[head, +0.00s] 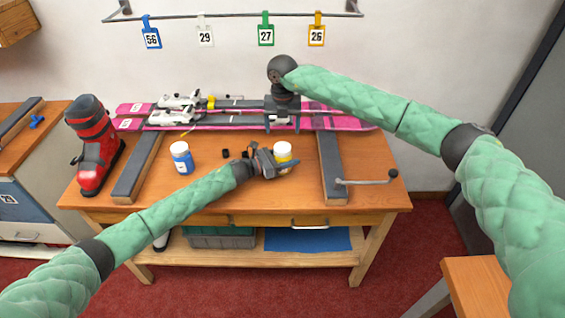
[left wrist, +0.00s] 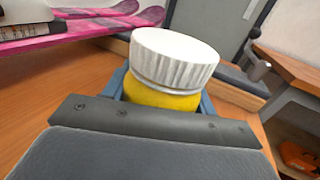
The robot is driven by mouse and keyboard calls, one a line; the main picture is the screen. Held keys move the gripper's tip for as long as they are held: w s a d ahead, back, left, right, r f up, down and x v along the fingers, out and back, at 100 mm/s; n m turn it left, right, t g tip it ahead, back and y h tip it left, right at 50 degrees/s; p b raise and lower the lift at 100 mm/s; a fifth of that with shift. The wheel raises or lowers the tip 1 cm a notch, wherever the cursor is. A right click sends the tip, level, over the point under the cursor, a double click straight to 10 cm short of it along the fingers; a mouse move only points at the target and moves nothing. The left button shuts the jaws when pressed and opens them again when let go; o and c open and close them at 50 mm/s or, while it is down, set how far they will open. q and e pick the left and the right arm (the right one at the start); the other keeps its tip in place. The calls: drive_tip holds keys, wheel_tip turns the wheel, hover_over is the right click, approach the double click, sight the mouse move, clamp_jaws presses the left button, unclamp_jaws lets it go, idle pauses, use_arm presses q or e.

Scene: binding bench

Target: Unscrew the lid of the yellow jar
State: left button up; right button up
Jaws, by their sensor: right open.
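The yellow jar (head: 283,157) stands on the bench top near its front, with a white lid (head: 282,147) on it. In the left wrist view the ribbed white lid (left wrist: 175,58) sits on top of the yellow jar (left wrist: 160,97). My left gripper (head: 281,165) is shut on the yellow jar, its blue fingers on both sides of the body below the lid. My right gripper (head: 283,122) is open, points down and is empty.
Pink skis (head: 345,122) lie across two dark-topped supports (head: 331,165). A crank handle (head: 368,181) sticks out at right. A red boot (head: 93,150) stands at the left end. Small black pieces lie near the left gripper.

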sight(283, 147)
use_arm(q)
clamp_jaws()
use_arm(e)
drive_tip(key=shift+f, duration=0.15)
drive_tip(key=shift+s+a+f, duration=0.1)
drive_tip(key=shift+s+f, duration=0.15)
drive_tip(key=shift+f, duration=0.05)
drive_tip(key=shift+s+a+f, duration=0.1)
drive_tip(key=shift+a+f, duration=0.05)
drive_tip(key=shift+a, duration=0.1)
drive_tip(key=shift+m, duration=0.3)
drive_tip(key=shift+r+m, duration=0.2)
drive_tip(key=shift+m, duration=0.9)
drive_tip(key=m, duration=0.5)
drive_tip(key=shift+w+d+r, duration=0.1)
drive_tip(key=shift+w+r, duration=0.2)
drive_tip(key=m, duration=0.4)
drive_tip(key=shift+w+d+r+m, duration=0.1)
drive_tip(key=shift+d+m, duration=0.05)
drive_tip(key=shift+m, duration=0.15)
drive_tip(key=m, duration=0.5)
drive_tip(key=shift+d, duration=0.1)
drive_tip(key=shift+m, duration=0.3)
drive_tip(key=shift+f, duration=4.05)
